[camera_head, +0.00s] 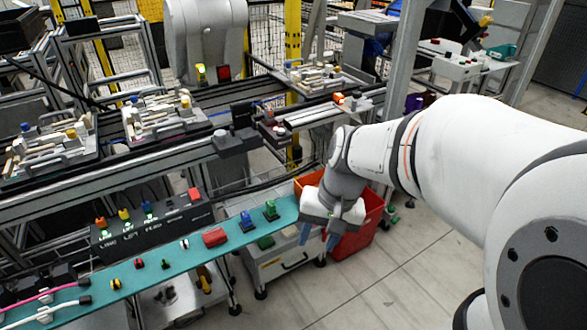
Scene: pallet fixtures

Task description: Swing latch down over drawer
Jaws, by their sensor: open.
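My gripper (318,237) hangs at the end of my white arm, right of centre, with its blue-tipped fingers apart and pointing down. It is open, and I see nothing between its fingers. It appears in front of a red bin and just right of the teal shelf's end. A pale grey cabinet (292,264) with a yellow label stands below that shelf, left of the gripper; it may hold the drawer. I cannot make out a latch for certain. The gripper and wrist cover part of the area around the bin and the cabinet's right side.
The teal shelf (165,253) bears small coloured parts, including a red block (214,237). A dark control box (150,225) with coloured buttons stands behind it. The red bin (368,222) is close behind my gripper. Conveyor rails with loaded pallets run behind. Floor at lower right is clear.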

